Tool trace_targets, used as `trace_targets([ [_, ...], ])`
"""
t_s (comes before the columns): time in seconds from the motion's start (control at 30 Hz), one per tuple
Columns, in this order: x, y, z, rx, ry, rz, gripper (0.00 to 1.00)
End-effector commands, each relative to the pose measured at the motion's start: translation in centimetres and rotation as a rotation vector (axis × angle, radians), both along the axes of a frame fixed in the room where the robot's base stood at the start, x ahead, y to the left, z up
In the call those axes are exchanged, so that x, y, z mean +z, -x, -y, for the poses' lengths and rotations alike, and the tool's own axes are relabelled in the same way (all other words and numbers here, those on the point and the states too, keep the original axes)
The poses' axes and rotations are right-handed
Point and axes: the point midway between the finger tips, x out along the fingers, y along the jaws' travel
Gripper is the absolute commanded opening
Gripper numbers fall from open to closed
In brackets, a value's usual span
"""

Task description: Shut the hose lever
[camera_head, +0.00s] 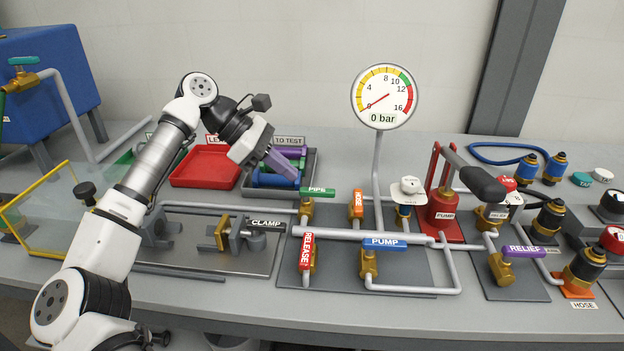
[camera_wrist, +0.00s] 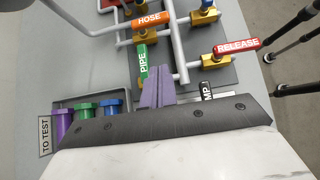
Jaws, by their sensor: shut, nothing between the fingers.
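The hose lever (camera_head: 357,204) is a short orange handle marked HOSE on a brass valve, behind the manifold pipe and left of the gauge post in the head view. There its handle runs near-upright in the picture; in the wrist view the lever (camera_wrist: 152,20) lies crosswise near the top. My gripper (camera_head: 291,174) has purple fingers and hangs over the TO TEST tray, left of the hose lever and apart from it. In the wrist view my gripper (camera_wrist: 158,82) is shut and empty, with its fingers side by side.
The green PIPE lever (camera_head: 318,190) lies between my gripper and the hose lever. The red RELEASE lever (camera_head: 307,250) and blue PUMP lever (camera_head: 384,241) are nearer the front. The gauge (camera_head: 385,97) reads 0 bar on a tall post. The TO TEST tray (camera_head: 312,160) holds coloured parts.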

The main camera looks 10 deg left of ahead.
Motion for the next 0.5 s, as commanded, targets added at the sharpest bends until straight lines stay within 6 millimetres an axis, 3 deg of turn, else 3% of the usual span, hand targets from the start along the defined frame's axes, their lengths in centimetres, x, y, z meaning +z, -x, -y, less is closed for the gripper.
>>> trace_targets([
  [0.43,-5.9,0.1,6.7,-0.004,0.002,-0.001,0.0],
  [0.5,-5.7,0.1,7.8,-0.005,0.001,0.002,0.0],
])
